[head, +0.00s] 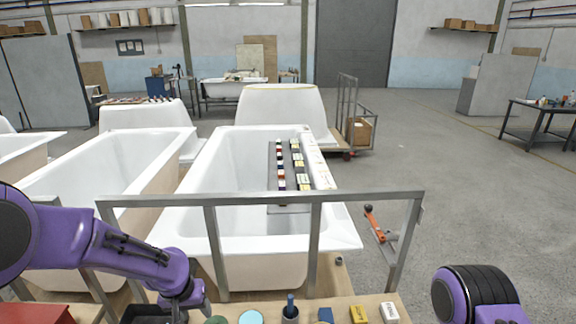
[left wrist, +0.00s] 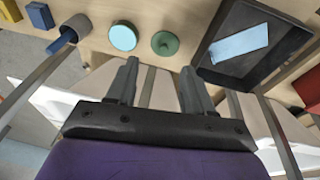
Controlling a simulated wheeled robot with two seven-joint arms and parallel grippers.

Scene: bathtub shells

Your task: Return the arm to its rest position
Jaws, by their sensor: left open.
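My left arm comes in from the left in the head view. Its left gripper (head: 186,303) hangs at the near shelf's edge, beside a black tray. In the left wrist view the two fingers of the left gripper (left wrist: 160,72) stand apart with nothing between them. They point toward the wooden shelf (left wrist: 172,14), short of a green disc (left wrist: 165,43) and a pale teal disc (left wrist: 123,37). A purple and black part of my right arm (head: 478,292) shows at the lower right; its gripper is out of the picture.
A metal frame (head: 262,198) crosses before a white bathtub (head: 225,180) holding a rack of small coloured items. The black tray (left wrist: 288,43) holds a pale blue sheet. A grey cup (left wrist: 75,25), blue block (left wrist: 40,15) and yellow block (head: 358,313) stand on the shelf. Open floor lies right.

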